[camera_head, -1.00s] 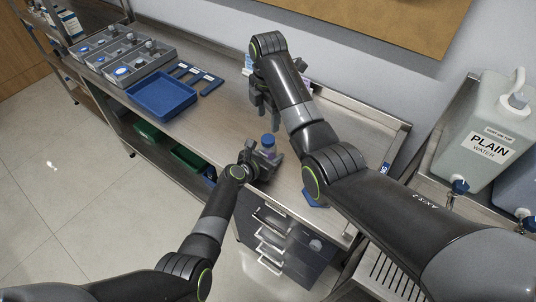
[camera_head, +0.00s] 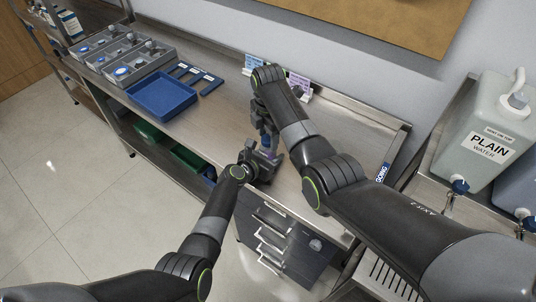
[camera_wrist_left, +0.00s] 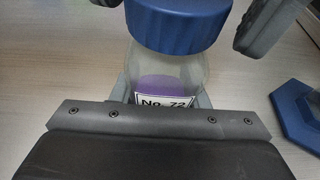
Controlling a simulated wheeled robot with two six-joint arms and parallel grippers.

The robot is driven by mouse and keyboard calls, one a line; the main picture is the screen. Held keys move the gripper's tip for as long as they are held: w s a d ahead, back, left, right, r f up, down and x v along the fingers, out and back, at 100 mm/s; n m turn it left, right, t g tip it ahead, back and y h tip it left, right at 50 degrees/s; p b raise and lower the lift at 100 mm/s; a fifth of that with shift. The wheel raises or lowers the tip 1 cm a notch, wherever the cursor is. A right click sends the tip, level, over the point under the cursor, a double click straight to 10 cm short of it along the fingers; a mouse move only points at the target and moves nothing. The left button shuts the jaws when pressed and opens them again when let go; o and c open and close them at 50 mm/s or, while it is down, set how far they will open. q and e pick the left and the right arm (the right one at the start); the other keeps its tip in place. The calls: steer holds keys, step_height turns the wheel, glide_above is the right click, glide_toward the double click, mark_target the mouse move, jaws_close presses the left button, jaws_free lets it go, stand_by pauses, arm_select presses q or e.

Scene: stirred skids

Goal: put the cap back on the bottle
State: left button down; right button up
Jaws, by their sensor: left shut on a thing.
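The clear bottle (camera_wrist_left: 195,72), with a purple band and a label reading "No. 72", stands upright in my left gripper (camera_head: 268,162). The left gripper is shut on its body near the workbench's front edge. The blue cap (camera_wrist_left: 180,25) is on top of the bottle, over its neck; I cannot tell how tightly it sits. My right gripper (camera_head: 265,130) is just above the bottle. In the left wrist view its two dark fingers stand apart on either side of the cap, with a gap visible at the right finger. The head view mostly hides cap and bottle behind the grippers.
A blue hexagonal base (camera_wrist_left: 308,112) stands on the bench right of the bottle. A blue tray (camera_head: 162,95) and grey boxes (camera_head: 140,62) are at the left. Small cards (camera_head: 252,63) stand along the back. A water container (camera_head: 485,135) is at the right. Bench between tray and grippers is clear.

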steer(key=c, duration=0.8)
steer(key=m, duration=0.7)
steer(key=shift+c, duration=0.3)
steer(key=m, duration=2.1)
steer(key=shift+m, duration=0.4)
steer(key=o, duration=1.2)
steer(key=shift+f, duration=0.1)
steer(key=shift+c, duration=0.2)
